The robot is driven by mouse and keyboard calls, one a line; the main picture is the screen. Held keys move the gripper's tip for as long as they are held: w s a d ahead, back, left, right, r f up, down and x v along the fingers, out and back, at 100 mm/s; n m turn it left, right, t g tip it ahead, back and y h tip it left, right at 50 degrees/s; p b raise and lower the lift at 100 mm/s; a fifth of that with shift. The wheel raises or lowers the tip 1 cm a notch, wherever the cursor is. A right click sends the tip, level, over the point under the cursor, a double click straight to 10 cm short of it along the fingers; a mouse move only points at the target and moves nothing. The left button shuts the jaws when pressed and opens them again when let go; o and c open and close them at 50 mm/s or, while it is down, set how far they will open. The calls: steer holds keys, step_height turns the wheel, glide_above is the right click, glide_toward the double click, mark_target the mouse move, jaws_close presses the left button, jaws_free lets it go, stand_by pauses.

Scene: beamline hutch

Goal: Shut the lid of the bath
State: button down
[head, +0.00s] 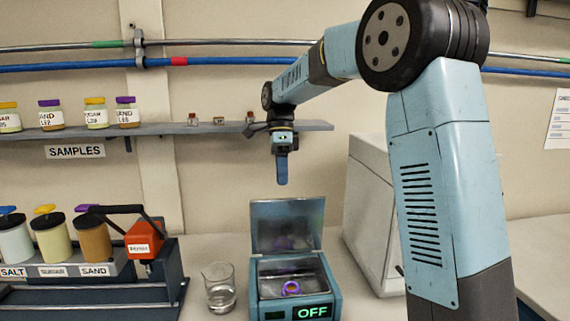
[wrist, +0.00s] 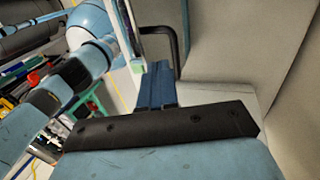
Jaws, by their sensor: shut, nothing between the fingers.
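The bath (head: 270,312) is a blue box on the bench with a green OFF display on its front. Its metal lid (head: 286,214) stands open, upright at the back edge. Inside the bath lies a small purple and orange ringed object (head: 291,288). My gripper (head: 282,181) points down above the lid, apart from it, with its blue fingers together and empty. The fingers also show in the wrist view (wrist: 156,82). The bath cannot be made out in the wrist view.
A glass beaker (head: 219,288) stands just left of the bath. A large pale cabinet (head: 370,210) is close on the right. A rack with jars (head: 53,235) and an orange-headed device (head: 143,240) stands at left. A samples shelf (head: 200,128) runs behind my gripper.

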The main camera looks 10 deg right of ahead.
mark_target(284, 213)
steer(key=shift+x, duration=2.25)
